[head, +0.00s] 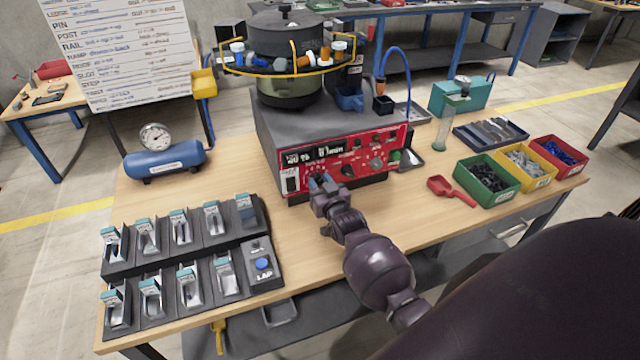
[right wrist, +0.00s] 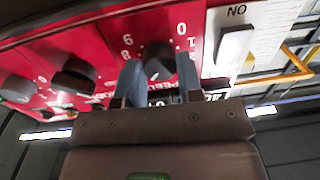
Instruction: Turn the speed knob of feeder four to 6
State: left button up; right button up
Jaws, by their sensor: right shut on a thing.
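The feeder (head: 272,122) stands on the workbench with a dark bowl on top and a red control panel (head: 395,142) in front. My right gripper (head: 321,182) is at the lower left of that panel. In the right wrist view my right gripper (right wrist: 160,78) has its blue fingers on either side of a black knob (right wrist: 158,60) and is shut on it. A printed scale with 0, 8 and 6 surrounds this knob, and lettering by it looks like SPEED. I cannot tell where its pointer stands. My left gripper is not in view.
Small parts holders (head: 180,228) stand at the bench's left. A red scoop (head: 450,189) and a green bin (head: 488,180) are at the right.

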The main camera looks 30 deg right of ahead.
jog(key=o, duration=0.9)
jog(key=shift+s, duration=0.1)
jog(key=s, duration=0.3)
jog(key=s+a, duration=0.1)
jog(key=s, duration=0.3)
jog(key=s+a, duration=0.1)
jog(key=s, duration=0.2)
jog(key=shift+s, duration=0.2)
jog(key=shift+s, duration=0.1)
jog(key=s+a+r+n+g+y, duration=0.1)
jog(key=s+a+g, duration=0.3)
jog(key=s, duration=0.5)
jog(key=s+a+r+n+g+y, duration=0.1)
jog(key=s+a+g, duration=0.1)
jog(key=s+g, duration=0.45)
jog(key=s+a+r+g, duration=0.15)
jog(key=s+g, duration=0.25)
jog(key=s, duration=0.6)
jog(key=shift+w+a+f+n+t+y, duration=0.2)
jog(key=shift+w+f+t, duration=1.1)
jog(key=shift+f, duration=0.45)
jog(key=shift+w+a+f+n+t+y, duration=0.2)
jog(key=shift+w+f+t, duration=0.85)
jog(key=shift+f+t, duration=0.6)
jog(key=shift+w+a+f+n+t+y, duration=0.1)
jog(key=shift+w+f+n+t+y, duration=0.1)
jog(key=shift+w+f+t, duration=1.35)
